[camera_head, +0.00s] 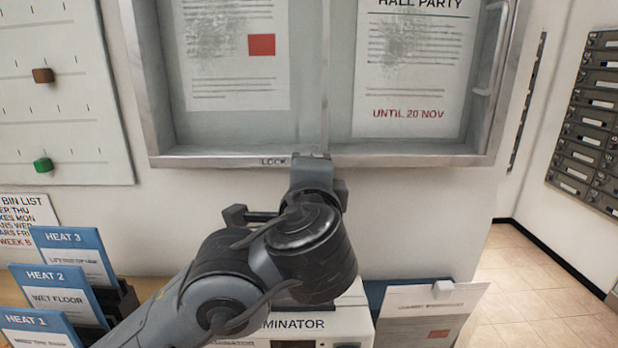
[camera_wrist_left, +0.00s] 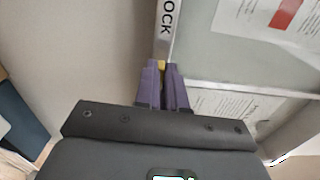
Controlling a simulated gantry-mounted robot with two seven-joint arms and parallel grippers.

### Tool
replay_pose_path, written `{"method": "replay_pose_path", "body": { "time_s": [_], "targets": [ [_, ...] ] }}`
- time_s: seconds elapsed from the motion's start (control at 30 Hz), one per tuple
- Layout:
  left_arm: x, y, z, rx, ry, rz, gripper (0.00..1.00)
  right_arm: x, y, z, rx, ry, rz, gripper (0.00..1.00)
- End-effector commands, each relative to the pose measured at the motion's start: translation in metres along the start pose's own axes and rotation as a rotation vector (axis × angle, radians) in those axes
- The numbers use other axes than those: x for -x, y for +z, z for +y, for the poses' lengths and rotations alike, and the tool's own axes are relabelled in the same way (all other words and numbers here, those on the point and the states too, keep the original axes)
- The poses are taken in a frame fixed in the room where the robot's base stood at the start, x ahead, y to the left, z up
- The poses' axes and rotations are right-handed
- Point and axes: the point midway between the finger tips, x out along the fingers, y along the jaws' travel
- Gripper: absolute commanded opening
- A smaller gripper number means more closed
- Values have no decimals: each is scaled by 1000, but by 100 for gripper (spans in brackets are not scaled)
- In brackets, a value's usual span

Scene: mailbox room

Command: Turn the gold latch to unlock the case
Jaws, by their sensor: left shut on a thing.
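The glazed notice case (camera_head: 320,150) hangs on the wall with its metal frame across the top of the head view. A LOCK label (camera_head: 273,161) is on its lower frame, and the label also shows in the left wrist view (camera_wrist_left: 166,17). My left gripper (camera_wrist_left: 162,68) is at the lower frame beside the label, its purple fingers shut on the gold latch (camera_wrist_left: 161,64). Only a small yellow bit of the latch shows between the fingertips. In the head view my left arm hides the latch and fingers. My right gripper is in neither view.
Two papers sit behind the case's glass, and a handle (camera_head: 497,50) is at its right. Below stand blue HEAT folders (camera_head: 75,255), a laminator (camera_head: 300,325) and a clipped sheet (camera_head: 425,312). Grey mailboxes (camera_head: 590,120) line the right wall. Open floor lies at right.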

Motion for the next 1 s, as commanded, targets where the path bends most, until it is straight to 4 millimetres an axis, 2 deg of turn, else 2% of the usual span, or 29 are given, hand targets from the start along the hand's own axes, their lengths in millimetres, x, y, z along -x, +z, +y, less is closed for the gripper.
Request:
{"method": "replay_pose_path", "body": {
  "time_s": [0.27, 0.7, 0.73, 0.87, 1.0],
  "targets": [
    [0, 0, 1, 68, 1, -1, 0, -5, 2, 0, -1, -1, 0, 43],
    [0, 0, 0, 76, 0, -1, 0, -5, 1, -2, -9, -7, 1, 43],
    [0, 0, 0, 76, 0, 0, 14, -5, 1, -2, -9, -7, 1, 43],
    [0, 0, 0, 75, 0, 0, 34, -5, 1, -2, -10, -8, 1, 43],
    [0, 0, 1, 74, 0, 0, 35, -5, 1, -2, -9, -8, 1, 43]
  ]
}}
